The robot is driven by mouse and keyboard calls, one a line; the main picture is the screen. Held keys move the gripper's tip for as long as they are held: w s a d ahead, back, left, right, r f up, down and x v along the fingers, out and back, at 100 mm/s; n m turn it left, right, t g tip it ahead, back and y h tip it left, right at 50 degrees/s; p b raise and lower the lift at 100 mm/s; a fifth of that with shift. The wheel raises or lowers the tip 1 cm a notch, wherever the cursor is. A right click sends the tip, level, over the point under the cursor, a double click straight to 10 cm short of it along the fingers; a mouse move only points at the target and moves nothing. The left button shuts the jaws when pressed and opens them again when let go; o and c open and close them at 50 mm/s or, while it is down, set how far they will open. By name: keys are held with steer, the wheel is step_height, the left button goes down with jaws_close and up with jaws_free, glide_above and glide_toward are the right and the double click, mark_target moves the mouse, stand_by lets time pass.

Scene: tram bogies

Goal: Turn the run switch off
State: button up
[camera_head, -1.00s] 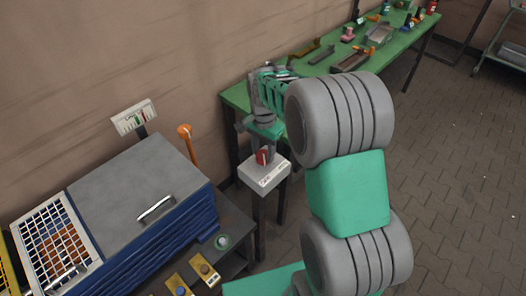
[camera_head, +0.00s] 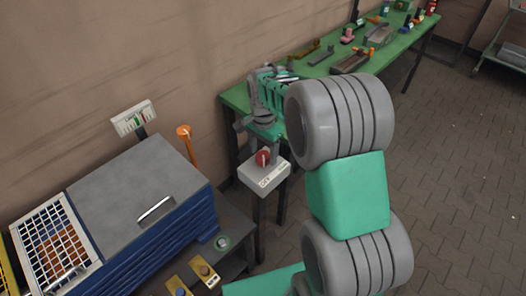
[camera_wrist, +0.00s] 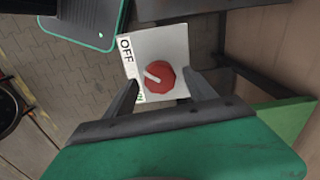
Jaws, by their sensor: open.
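The run switch is a red knob (camera_head: 263,158) with a white pointer line, on the top of a pale box (camera_head: 265,180) on a post. In the wrist view the knob (camera_wrist: 165,81) sits between and beyond my open fingers. Its white line points to the left, between the OFF label (camera_wrist: 126,49) at the upper left and a second label at the lower left, partly hidden by a finger. My gripper (camera_wrist: 164,78) is open and empty, facing the box. In the head view it is just above the knob, apart from it.
A green workbench (camera_head: 237,97) with tools stands behind along the wall. Paved floor (camera_head: 455,190) is clear at the right.

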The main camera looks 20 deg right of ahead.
mark_target(263, 155)
step_height(263, 155, up, 8)
steer(key=shift+f+b, duration=0.1)
steer(key=shift+b, duration=0.4)
